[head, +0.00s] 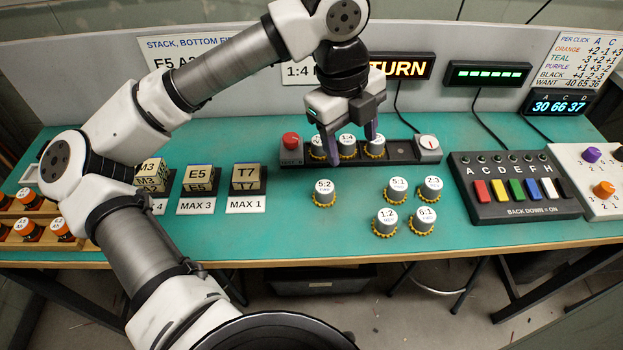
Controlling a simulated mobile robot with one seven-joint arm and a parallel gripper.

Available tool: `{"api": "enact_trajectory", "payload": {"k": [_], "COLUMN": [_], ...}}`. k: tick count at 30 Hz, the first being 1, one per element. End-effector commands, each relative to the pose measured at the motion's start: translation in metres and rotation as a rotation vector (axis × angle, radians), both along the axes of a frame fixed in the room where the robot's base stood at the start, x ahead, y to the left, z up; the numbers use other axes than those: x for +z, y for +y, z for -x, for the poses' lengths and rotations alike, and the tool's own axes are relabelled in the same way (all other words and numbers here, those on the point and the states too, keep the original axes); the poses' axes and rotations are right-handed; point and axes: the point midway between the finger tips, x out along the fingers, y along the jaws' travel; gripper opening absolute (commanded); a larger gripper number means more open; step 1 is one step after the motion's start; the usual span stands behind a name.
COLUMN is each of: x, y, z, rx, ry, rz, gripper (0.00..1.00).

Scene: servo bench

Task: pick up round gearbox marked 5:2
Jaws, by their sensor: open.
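The round gearbox marked 5:2 (324,193) stands upright on the teal bench, grey with a white top and a yellow toothed base. It is in front of the black rail and apart from the other loose gearboxes. My gripper (354,145) is open and points down over the rail, behind and a little to the right of the 5:2 gearbox. Its fingers are close to a gearbox marked 1:4 (347,139) in the rail; I cannot tell whether they touch it. Nothing is seen held.
Loose gearboxes 5:1 (398,188), 2:3 (431,188), 1:2 (386,221) and 6:1 (425,219) stand to the right. The rail has a red knob (291,141) and a dial (428,144). Block T7 (247,178) is left. A switch panel (514,205) is right.

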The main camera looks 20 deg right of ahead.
Motion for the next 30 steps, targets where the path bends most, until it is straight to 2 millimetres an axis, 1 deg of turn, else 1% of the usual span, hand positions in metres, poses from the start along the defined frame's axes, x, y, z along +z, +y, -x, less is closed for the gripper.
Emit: {"api": "enact_trajectory", "payload": {"k": [1, 3, 6, 8, 15, 18, 26, 30], "x": [-0.006, -0.012, -0.021, -0.029, -0.076, -0.091, -0.107, -0.125], "y": [0.009, 0.017, 0.023, 0.024, 0.023, 0.023, 0.023, 0.025], "z": [-0.008, -0.016, -0.020, -0.021, -0.019, -0.020, -0.021, -0.025], "rx": [0.054, 0.109, 0.142, 0.144, 0.140, 0.140, 0.139, 0.140], "ry": [-0.019, -0.037, -0.046, -0.046, -0.042, -0.043, -0.044, -0.041], "rz": [-0.076, -0.143, -0.182, -0.186, -0.179, -0.179, -0.177, -0.177], "gripper": [0.61, 0.61, 0.61, 0.61, 0.61, 0.61, 0.61, 0.61]}}
